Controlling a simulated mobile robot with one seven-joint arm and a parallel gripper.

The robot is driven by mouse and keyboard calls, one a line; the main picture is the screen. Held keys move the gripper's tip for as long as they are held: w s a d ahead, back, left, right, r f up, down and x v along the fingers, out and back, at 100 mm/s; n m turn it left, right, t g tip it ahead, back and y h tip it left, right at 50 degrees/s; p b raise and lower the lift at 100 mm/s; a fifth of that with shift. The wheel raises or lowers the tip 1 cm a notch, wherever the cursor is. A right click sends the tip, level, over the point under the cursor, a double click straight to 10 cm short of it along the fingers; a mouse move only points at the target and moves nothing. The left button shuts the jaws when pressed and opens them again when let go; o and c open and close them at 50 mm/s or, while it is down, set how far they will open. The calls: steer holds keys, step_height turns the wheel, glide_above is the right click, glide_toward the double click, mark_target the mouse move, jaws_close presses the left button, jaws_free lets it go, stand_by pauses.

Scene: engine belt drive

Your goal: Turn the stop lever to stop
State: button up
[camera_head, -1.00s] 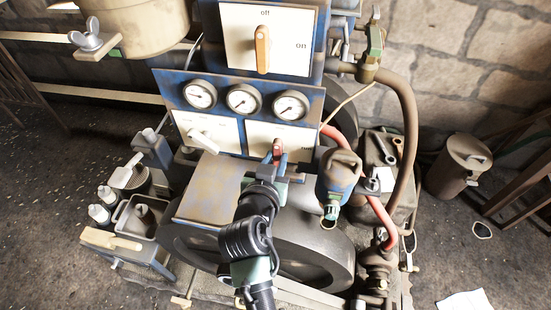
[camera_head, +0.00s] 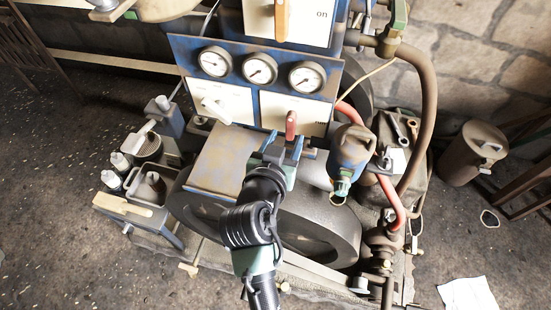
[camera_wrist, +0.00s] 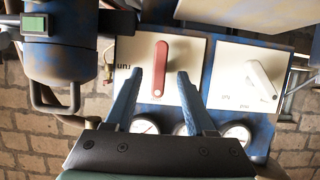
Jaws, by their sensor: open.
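The stop lever is a red handle (camera_head: 291,124) on a white panel (camera_head: 312,108) whose one readable word, at its right edge, looks like "run". The lever stands upright in the head view. In the wrist view, which shows the panel upside down, the red lever (camera_wrist: 162,66) lies between the two blue fingers. My gripper (camera_head: 285,140) is open in front of and just below the lever. In the wrist view my gripper (camera_wrist: 161,73) has a gap on both sides of the lever. Whether the fingertips reach its depth I cannot tell.
A white lever (camera_head: 217,110) sits on the neighbouring panel to the left. Three gauges (camera_head: 260,70) are above, and an orange lever (camera_head: 281,20) is higher up. A blue can-shaped part (camera_head: 351,148) stands close to the right of my gripper. A flat cover (camera_head: 222,160) lies to its left.

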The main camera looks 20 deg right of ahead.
steer(key=b+v, duration=0.1)
steer(key=v, duration=0.8)
steer(key=shift+s+a, duration=0.2)
steer(key=shift+s, duration=0.05)
steer(key=shift+r, duration=0.1)
steer(key=w+a+r+n+t+y, duration=0.1)
steer(key=w+a+r+t, duration=0.1)
steer(key=r, duration=0.6)
steer(key=w+a+r+t+y, duration=0.1)
steer(key=w+r+t, duration=0.2)
steer(key=r, duration=0.4)
steer(key=w+a+r+n+t, duration=0.1)
steer(key=w+a+r+t, duration=0.1)
steer(key=r, duration=0.6)
steer(key=s+a+r+n+t+y, duration=0.1)
steer(key=s+r+t, duration=0.2)
steer(key=r, duration=0.5)
steer(key=s+a+r+n+t+y, duration=0.2)
steer(key=s+r+t, duration=0.1)
steer(key=r, duration=0.6)
steer(key=s+a+r+n+t+y+p, duration=0.1)
steer(key=s+r+t+y, duration=0.1)
steer(key=r, duration=0.6)
steer(key=shift+s+a+r+n+t, duration=0.2)
steer(key=shift+s+n+t, duration=0.15)
steer(key=shift+t, duration=0.25)
steer(key=shift+o, duration=0.2)
